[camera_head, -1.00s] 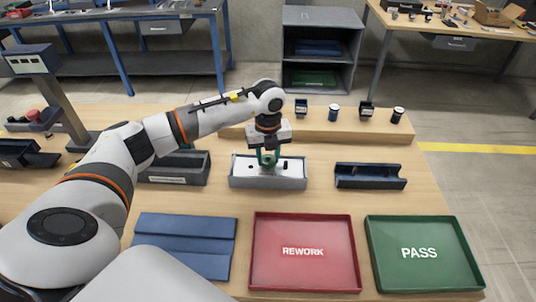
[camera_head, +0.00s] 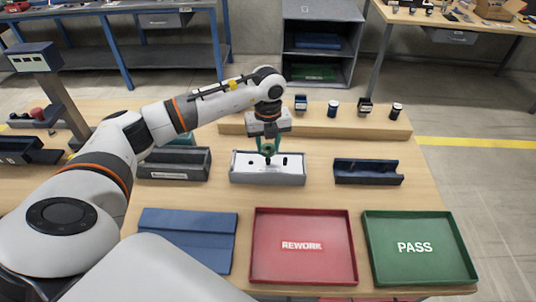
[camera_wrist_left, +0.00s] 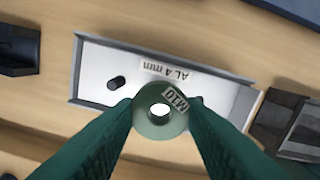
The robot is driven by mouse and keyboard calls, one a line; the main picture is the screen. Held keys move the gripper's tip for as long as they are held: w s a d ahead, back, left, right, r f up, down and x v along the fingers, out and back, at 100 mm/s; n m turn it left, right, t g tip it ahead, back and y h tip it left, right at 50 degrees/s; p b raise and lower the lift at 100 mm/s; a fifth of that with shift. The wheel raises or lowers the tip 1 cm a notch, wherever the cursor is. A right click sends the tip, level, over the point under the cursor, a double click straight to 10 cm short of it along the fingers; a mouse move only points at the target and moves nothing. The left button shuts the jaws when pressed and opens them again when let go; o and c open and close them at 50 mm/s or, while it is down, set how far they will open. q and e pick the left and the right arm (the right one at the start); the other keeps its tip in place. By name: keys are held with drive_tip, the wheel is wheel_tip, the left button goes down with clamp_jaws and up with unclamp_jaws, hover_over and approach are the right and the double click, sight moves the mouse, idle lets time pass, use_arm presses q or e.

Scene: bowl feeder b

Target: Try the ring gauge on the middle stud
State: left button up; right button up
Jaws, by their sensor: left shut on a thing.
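My left gripper (camera_head: 267,150) points down over the grey tray (camera_head: 268,181) with a white plate and dark studs. It is shut on the green ring gauge (camera_wrist_left: 158,121), marked M10. The ring hangs above the plate, and white plate shows through its hole in the left wrist view. The middle stud (camera_head: 268,161) shows just below the ring in the head view. One stud (camera_wrist_left: 116,83) stands clear left of the ring in the left wrist view. Another dark stud is partly hidden behind the ring and finger. My right gripper is not in view.
A red REWORK tray (camera_head: 258,270) and a green PASS tray (camera_head: 378,268) lie in front. A dark cradle (camera_head: 368,177) stands right, a grey bin (camera_head: 174,175) left. A wooden ledge (camera_head: 350,127) carries small items behind. A blue mat (camera_head: 187,240) lies front left.

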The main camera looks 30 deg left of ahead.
use_arm(q)
drive_tip(key=shift+r+p, duration=0.9)
drive_tip(key=shift+r, duration=0.65)
